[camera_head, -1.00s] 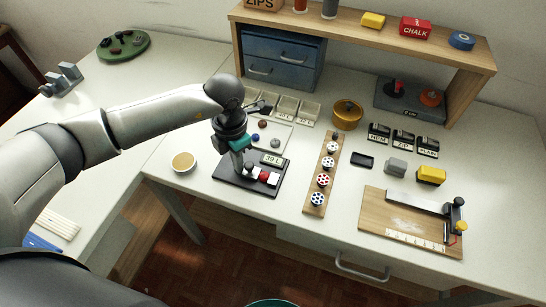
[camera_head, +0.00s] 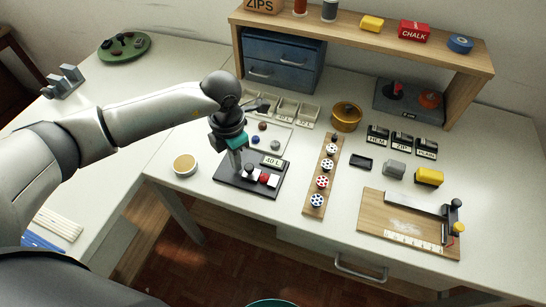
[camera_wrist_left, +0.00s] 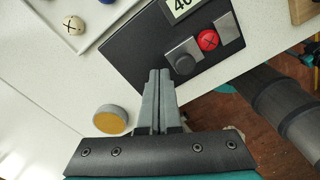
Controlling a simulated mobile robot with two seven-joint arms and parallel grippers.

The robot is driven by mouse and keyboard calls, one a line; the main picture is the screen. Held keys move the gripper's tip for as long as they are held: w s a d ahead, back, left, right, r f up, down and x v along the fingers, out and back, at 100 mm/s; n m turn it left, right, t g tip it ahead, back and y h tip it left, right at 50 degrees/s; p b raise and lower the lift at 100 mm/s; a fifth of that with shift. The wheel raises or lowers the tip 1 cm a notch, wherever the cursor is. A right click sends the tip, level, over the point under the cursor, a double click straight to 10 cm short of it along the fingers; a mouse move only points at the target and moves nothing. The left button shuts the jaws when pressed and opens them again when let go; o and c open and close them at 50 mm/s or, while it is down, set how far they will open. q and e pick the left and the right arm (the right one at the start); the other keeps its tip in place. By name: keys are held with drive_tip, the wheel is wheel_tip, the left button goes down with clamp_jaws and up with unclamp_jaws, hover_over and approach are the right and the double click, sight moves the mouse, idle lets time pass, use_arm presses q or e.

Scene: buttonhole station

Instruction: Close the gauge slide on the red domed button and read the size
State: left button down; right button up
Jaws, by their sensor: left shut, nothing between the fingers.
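The gauge is a black base (camera_head: 232,182) with a label reading 40 L (camera_head: 272,161); the number is cut off in the left wrist view. On it the red button (camera_wrist_left: 208,39), marked with a cross, sits between the grey slide (camera_wrist_left: 183,60) with its dark knob and the grey fixed jaw (camera_wrist_left: 229,33). Slide and button look very close; I cannot tell if they touch. My left gripper (camera_wrist_left: 158,76) is shut and empty, its tips beside the slide's outer side, away from the button. It also shows over the gauge in the head view (camera_head: 240,172).
A round tin (camera_head: 185,165) stands left of the gauge. A white tray (camera_head: 276,134) with loose buttons lies behind it. A wooden strip (camera_head: 314,205) with several spotted buttons stands to the right, then a wooden board (camera_head: 375,222).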

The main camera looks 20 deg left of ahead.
use_arm(q)
wheel_tip(320, 180, up, 6)
drive_tip(key=p, duration=0.4)
drive_tip(key=shift+d+f, duration=0.1)
drive_tip(key=shift+d, duration=0.05)
idle(0.4)
